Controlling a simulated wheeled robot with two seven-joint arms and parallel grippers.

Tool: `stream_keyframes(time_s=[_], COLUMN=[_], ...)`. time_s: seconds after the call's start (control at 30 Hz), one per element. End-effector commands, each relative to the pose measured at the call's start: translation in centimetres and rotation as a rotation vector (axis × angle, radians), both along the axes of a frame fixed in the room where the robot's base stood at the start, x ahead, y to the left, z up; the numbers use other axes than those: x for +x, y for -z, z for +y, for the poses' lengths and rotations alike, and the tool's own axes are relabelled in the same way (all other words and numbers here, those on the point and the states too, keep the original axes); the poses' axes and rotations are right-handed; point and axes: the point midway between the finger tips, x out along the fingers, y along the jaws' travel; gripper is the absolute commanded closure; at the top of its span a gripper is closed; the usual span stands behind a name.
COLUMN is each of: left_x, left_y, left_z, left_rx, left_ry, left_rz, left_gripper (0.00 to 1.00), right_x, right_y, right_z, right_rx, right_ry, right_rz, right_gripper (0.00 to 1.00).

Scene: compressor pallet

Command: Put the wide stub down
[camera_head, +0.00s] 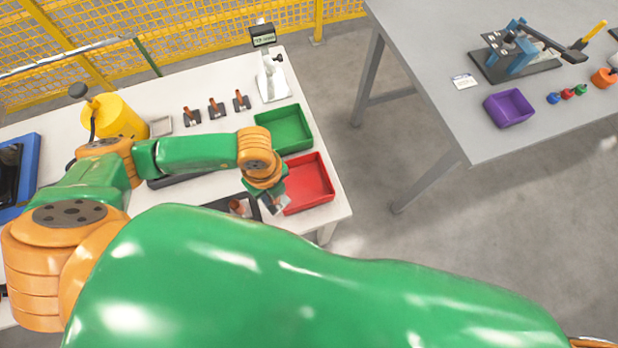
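My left arm reaches over the white table to the front of the red tray, and its gripper (273,203) is low at the tray's left edge. The fingers are small and partly hidden, so I cannot tell whether they are open or hold anything. A copper-brown piece (238,207) shows on a dark tray (218,204) just left of the gripper; I cannot tell whether it is the wide stub. Three copper-topped pieces on dark bases, at left (192,116), middle (216,109) and right (241,101), stand in a row. My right gripper is out of view.
The red tray (322,168) and green tray (297,112) lie along the right side of the white table (140,90). A white stand with a display (270,78) and a yellow cylinder (122,116) stand behind. A grey table with a purple tray (510,107) is at right. My green arm fills the foreground.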

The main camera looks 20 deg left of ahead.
Motion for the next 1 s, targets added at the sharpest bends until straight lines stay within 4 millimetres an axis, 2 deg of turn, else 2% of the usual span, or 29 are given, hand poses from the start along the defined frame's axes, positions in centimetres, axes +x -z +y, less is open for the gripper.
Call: stream_keyframes(time_s=[0.03,0.13,0.2,0.3,0.47,0.67,0.8,0.97,1.0], left_x=[1.7,4.8,6.0,7.5,8.6,9.0,9.0,9.0,8.9], left_y=[2.3,3.9,6.2,7.7,8.3,11.8,11.2,11.5,11.6], left_z=[-0.8,-2.2,-2.8,-3.4,-3.9,-4.1,-4.0,-4.0,-4.0], left_rx=[-0.004,-0.004,-0.001,-0.002,-0.002,-0.001,-0.001,-0.001,-0.001], left_ry=[-0.001,-0.001,-0.001,-0.001,-0.001,-0.001,-0.001,-0.001,-0.001], left_rz=[-0.007,-0.007,-0.004,-0.003,-0.001,0.0,0.0,0.001,0.001], left_gripper=[1.0,1.0,1.0,1.0,1.0,1.0,1.0,1.0,0.62], right_x=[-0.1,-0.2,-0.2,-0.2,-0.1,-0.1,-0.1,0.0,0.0], right_y=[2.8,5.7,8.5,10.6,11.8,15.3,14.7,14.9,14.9], right_z=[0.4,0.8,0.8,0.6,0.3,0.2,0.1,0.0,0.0], right_rx=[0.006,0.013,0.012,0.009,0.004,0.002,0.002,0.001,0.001], right_ry=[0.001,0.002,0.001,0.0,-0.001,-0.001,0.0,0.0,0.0], right_rz=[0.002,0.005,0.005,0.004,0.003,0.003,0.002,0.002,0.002], right_gripper=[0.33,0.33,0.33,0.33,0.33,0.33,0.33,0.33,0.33])
